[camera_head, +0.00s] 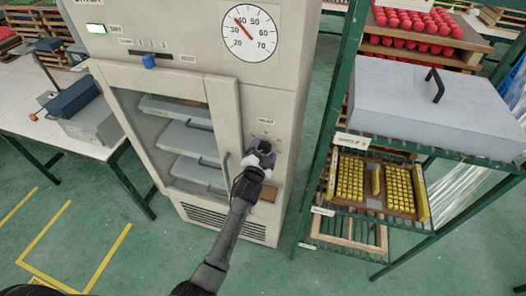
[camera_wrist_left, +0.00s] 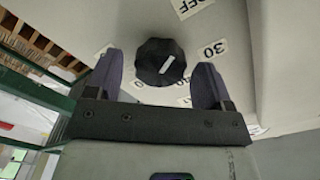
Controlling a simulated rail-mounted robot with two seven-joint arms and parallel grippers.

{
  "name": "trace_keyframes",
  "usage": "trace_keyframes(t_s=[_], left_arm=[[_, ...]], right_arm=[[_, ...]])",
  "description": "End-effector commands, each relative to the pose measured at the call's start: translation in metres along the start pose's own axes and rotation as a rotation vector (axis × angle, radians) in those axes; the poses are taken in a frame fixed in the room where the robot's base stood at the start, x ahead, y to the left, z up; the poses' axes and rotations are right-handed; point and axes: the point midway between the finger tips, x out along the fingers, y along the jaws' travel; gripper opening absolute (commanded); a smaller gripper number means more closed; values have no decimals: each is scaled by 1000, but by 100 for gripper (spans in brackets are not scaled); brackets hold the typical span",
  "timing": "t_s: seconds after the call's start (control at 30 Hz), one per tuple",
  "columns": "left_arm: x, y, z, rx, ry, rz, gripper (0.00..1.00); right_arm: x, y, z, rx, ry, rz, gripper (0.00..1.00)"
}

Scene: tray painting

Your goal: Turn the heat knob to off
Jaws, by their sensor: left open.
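The heat knob (camera_wrist_left: 160,62) is black and faceted with a short white mark, seen in the left wrist view. The mark slants from lower left to upper right; I cannot tell which end is the pointer. My left gripper (camera_head: 262,148) is open, with one finger on either side of the knob; contact is not clear. In the head view the gripper hides the knob on the dryer's front panel (camera_head: 285,115). My right gripper is not in view.
The dryer's glass door (camera_head: 150,125) shows several trays inside, with a handle (camera_head: 226,172) left of my gripper. A round gauge (camera_head: 249,33) reads between 30 and 40. A green shelf rack (camera_head: 318,150) stands close on the right; a table (camera_head: 50,125) is on the left.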

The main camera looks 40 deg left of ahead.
Motion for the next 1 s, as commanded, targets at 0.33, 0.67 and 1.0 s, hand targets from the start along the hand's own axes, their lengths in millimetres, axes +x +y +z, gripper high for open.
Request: trace_keyframes(t_s=[0.33, 0.67, 1.0], left_arm=[[-15, 1, 1, 2, -1, 1, 75], [-80, 1, 1, 0, -2, 2, 75], [-127, 1, 0, 0, 0, 1, 75]], right_arm=[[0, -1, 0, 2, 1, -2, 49], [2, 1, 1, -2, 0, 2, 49], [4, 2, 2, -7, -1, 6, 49]])
